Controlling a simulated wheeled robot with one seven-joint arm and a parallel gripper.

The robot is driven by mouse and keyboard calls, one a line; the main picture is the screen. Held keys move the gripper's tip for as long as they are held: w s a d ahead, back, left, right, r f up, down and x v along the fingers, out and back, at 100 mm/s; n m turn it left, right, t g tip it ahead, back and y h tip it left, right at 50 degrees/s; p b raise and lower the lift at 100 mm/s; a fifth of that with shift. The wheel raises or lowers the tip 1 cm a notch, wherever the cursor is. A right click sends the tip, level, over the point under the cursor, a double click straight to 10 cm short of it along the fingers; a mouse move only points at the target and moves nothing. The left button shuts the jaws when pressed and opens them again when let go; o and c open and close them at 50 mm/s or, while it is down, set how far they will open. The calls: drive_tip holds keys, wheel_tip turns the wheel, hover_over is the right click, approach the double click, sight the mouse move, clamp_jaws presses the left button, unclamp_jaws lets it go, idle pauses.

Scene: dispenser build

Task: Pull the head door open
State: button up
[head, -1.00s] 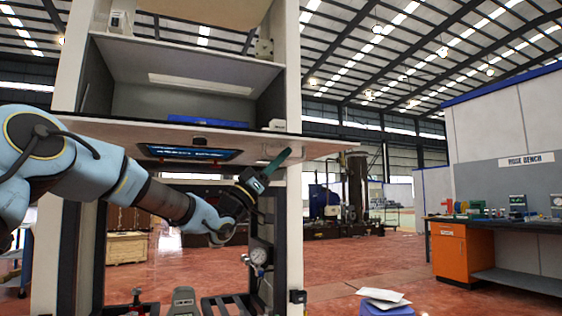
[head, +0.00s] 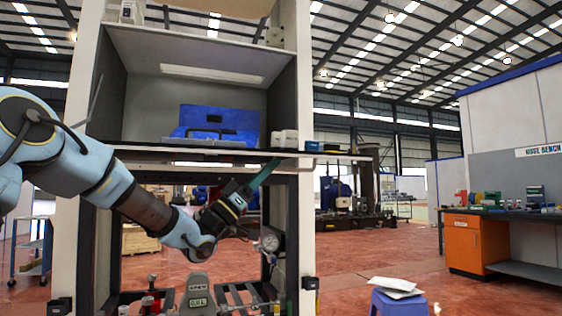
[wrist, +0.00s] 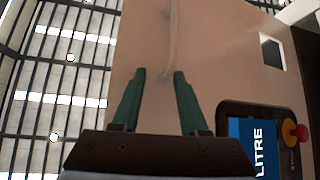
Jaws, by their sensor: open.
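The head door (head: 130,152) of the tall cabinet lies folded down, nearly level, and shows almost edge-on in the head view. The compartment behind it is open to view. In the wrist view, the door's tan face (wrist: 225,60) fills the middle, with a slim bar handle (wrist: 172,45) and a dark-framed blue display (wrist: 245,140). My gripper (head: 276,162) is below the door's right part, its green fingers pointing up. In the wrist view, my gripper (wrist: 160,75) is open, with the handle's near end between the tips in the picture. I cannot tell whether they touch.
A blue part (head: 215,120) and white canisters (head: 284,139) show inside the head compartment. A pressure gauge (head: 269,243) is on the frame below my gripper. A blue stool (head: 398,302) with papers stands at the front right. An orange bench (head: 475,245) is farther right.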

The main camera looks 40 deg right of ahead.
drive_tip(key=shift+a+f, duration=0.15)
drive_tip(key=shift+a, duration=0.5)
drive_tip(key=b+v, duration=0.6)
drive_tip(key=v, duration=0.6)
drive_tip(key=shift+w+f+b, duration=0.2)
drive_tip(key=shift+w+b, duration=0.05)
drive_tip(key=shift+b, duration=0.15)
idle(0.8)
